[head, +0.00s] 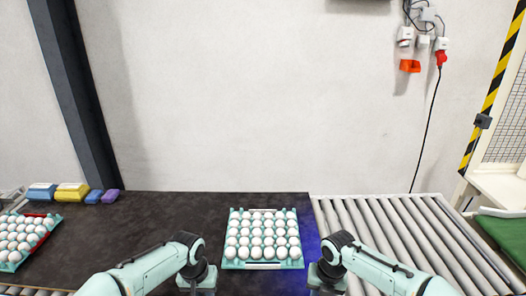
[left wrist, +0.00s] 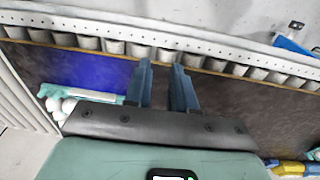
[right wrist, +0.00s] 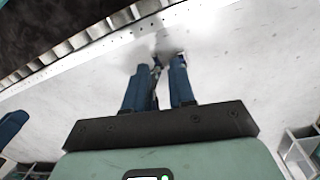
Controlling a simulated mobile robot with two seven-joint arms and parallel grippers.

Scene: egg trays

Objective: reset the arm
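A teal tray (head: 262,266) filled with white eggs sits on the dark belt in the middle of the head view. My left arm comes in to its left, my right arm to its right, and both stay apart from it. The left gripper (left wrist: 162,68) shows in the left wrist view with its two blue fingers apart and nothing between them. The right gripper (right wrist: 159,66) shows in the right wrist view with its fingers apart, seemingly empty, above a pale surface. In the head view the fingertips of both are hard to make out at the bottom edge.
A second egg tray (head: 8,267) lies at the far left. Blue and yellow packs (head: 72,192) stand behind it. A roller conveyor (head: 400,235) is at the right and looks clear. The dark belt (head: 150,215) between the trays is bare. A wall stands behind.

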